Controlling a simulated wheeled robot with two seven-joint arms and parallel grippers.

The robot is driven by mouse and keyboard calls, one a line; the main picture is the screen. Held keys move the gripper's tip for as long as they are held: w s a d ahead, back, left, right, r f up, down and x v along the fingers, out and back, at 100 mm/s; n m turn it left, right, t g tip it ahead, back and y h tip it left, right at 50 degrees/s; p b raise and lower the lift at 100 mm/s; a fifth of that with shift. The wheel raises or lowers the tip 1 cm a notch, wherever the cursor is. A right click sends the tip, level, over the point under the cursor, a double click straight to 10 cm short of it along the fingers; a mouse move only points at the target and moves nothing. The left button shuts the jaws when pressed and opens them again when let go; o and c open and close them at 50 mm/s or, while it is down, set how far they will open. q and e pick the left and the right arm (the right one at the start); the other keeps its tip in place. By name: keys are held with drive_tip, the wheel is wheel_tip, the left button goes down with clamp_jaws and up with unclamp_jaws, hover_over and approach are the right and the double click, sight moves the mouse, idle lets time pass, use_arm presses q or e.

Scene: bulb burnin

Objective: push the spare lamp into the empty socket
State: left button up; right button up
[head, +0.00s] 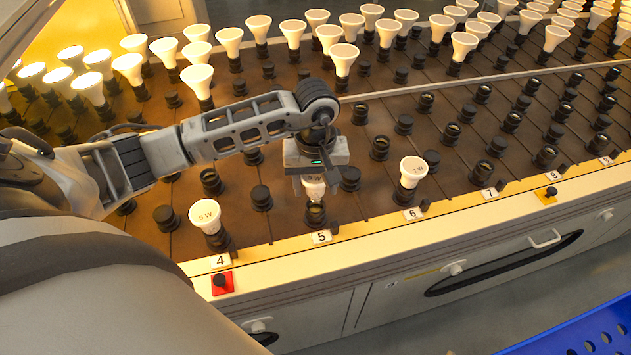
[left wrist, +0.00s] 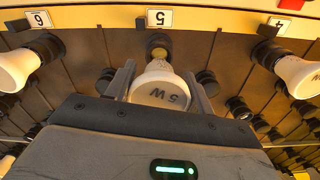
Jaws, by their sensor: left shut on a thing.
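The spare lamp (head: 313,188), a white reflector bulb, is held upright between the fingers of my left gripper (head: 317,180). It also shows in the left wrist view, with its white face (left wrist: 160,93) marked "5 W". The dark socket (head: 315,214) in front of label 5 is directly below the lamp; in the left wrist view it shows (left wrist: 158,46) just beyond the lamp. The lamp's narrow end is at the socket's mouth; I cannot tell how deep it sits. My right gripper is not in view.
A lamp stands in the front socket at label 4 (head: 206,216) and another at label 6 (head: 411,172). Dark sockets fill the rack around. Many lamps stand in the back rows. A blue crate (head: 575,340) is at lower right.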

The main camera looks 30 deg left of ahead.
sight(315, 202)
use_arm(q)
drive_tip(key=shift+f+b, duration=2.35)
drive_tip(key=o, duration=1.1)
drive_tip(key=shift+r, duration=0.1)
drive_tip(key=shift+c, duration=0.2)
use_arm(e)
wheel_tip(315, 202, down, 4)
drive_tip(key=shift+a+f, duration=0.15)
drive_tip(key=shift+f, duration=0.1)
use_arm(q)
drive_tip(key=shift+r, duration=0.4)
wheel_tip(315, 202, up, 16)
drive_tip(key=shift+f, duration=0.2)
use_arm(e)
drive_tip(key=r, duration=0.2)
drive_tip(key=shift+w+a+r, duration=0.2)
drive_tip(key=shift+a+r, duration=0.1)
